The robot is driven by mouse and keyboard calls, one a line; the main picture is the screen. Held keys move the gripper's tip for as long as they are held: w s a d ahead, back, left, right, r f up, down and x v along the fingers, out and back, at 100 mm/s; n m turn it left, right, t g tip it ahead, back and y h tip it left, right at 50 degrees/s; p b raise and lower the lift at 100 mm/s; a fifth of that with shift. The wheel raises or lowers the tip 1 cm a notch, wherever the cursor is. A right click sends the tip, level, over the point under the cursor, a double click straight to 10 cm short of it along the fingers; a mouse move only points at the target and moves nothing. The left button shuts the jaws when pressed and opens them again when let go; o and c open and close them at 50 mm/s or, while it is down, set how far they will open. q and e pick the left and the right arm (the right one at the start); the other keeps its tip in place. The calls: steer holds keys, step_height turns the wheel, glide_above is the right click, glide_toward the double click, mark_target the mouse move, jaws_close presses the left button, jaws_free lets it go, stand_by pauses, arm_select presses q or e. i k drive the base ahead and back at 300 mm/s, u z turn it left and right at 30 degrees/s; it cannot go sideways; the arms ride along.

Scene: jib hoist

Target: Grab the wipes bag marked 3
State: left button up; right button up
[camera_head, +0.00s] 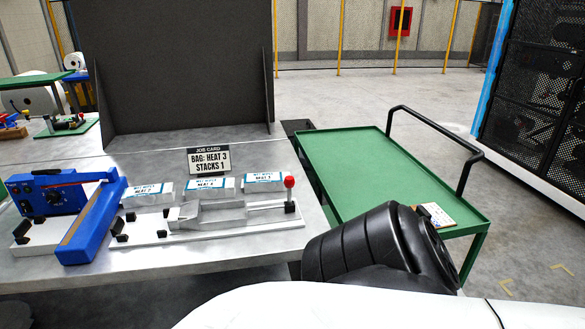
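Three clear wipes bags with blue-and-white labels stand in a row on the grey bench. The right bag (263,181) has a label that seems to read HEAT 3, though the print is small. The middle bag (210,187) and the left bag (147,193) carry other numbers that I cannot read surely. A job card (209,159) behind them reads BAG: HEAT 3, STACKS 1. Neither of my grippers is in view.
A blue heat sealer (90,225) stands at the bench's left. A fixture plate with a red-knobbed lever (289,183) lies in front of the bags. A green cart (390,170) with a black handle stands to the right. A dark panel (180,70) rises behind.

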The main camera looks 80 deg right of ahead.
mark_target(262, 182)
steer(key=k, duration=0.55)
steer(key=z, duration=0.8)
